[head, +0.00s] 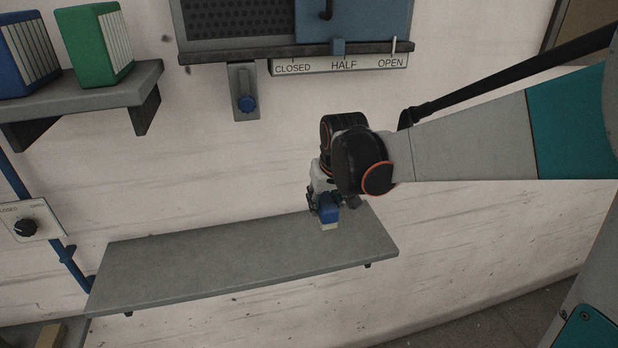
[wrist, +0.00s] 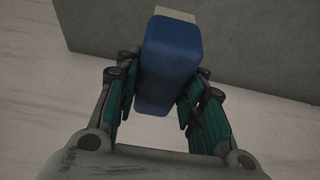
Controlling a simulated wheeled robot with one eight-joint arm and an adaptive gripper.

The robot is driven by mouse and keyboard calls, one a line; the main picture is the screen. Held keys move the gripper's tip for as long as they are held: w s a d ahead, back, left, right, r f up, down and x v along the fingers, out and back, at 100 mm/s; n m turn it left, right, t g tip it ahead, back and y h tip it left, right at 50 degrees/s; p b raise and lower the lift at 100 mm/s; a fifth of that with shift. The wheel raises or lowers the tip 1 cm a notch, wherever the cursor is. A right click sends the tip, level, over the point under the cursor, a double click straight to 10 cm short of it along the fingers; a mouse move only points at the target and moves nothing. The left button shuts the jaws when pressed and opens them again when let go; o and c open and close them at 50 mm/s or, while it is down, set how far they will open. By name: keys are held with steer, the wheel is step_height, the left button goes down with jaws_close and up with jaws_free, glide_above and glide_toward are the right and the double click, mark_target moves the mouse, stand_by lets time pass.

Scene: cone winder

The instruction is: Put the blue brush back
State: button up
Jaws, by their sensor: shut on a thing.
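The blue brush (head: 329,209) has a blue body and a pale strip at its lower end. My gripper (head: 322,204) is shut on it at the right part of the grey wall shelf (head: 220,257). In the wrist view the brush (wrist: 169,65) sits between the two teal-padded fingers of my gripper (wrist: 158,98), with its pale end pointing away. The brush's pale end is over the shelf's top in the head view. I cannot tell whether it touches the shelf.
A higher shelf (head: 90,92) at the left holds a blue binder (head: 28,50) and a green binder (head: 98,45). A panel with a CLOSED, HALF, OPEN scale (head: 340,65) and a blue-knobbed plate (head: 245,95) are on the wall above. The lower shelf's left and middle are bare.

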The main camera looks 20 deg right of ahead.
step_height(320, 180, down, 8)
steer(key=shift+w+r+b, duration=0.15)
steer(key=shift+b, duration=0.4)
steer(key=o, duration=0.9)
steer(key=shift+o, duration=0.2)
